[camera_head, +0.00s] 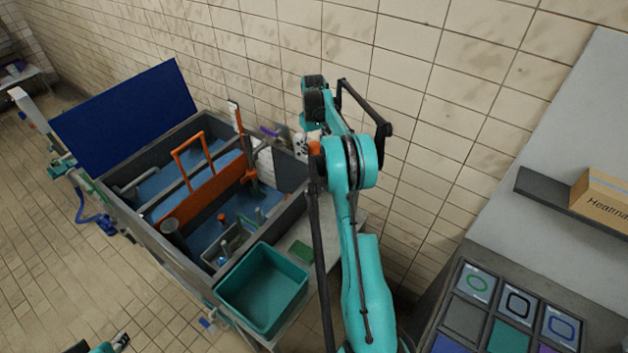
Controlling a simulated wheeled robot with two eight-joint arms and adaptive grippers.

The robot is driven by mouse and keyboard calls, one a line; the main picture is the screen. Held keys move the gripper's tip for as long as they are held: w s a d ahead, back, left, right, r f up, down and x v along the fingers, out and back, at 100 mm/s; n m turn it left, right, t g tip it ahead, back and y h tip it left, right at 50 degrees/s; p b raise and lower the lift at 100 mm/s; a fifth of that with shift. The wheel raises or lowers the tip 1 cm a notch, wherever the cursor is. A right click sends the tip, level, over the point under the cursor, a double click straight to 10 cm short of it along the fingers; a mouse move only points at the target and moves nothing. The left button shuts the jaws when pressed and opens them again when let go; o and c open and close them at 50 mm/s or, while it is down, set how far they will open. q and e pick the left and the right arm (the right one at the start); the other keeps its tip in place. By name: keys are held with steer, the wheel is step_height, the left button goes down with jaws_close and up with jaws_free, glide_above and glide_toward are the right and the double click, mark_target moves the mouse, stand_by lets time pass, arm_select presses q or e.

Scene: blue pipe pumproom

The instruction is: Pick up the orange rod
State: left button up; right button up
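A long, thin orange rod-like piece (240,135) stands tilted in the large grey open bin (150,243), near its back wall. Its top end is pale and its lower end meets a dark orange-brown part. I cannot tell for sure that it is the orange rod. My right arm rises teal and black through the middle of the view, right of the bin. Its black end (314,100) is up near the wall, apart from the orange piece. Its fingers cannot be made out.
An orange divider with a handle (203,182) crosses the bin, and a blue lid (125,117) stands open behind. A teal tub (262,287) sits in front. A tiled wall (410,60) closes the back. A cardboard box (603,198) is on a shelf at right.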

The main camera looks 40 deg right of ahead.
jaws_close()
steer(key=shift+r, duration=0.15)
steer(key=shift+d+r, duration=0.1)
steer(key=shift+r, duration=0.55)
step_height(320, 180, up, 26)
steer(key=p, duration=0.8)
steer(key=shift+r, duration=0.25)
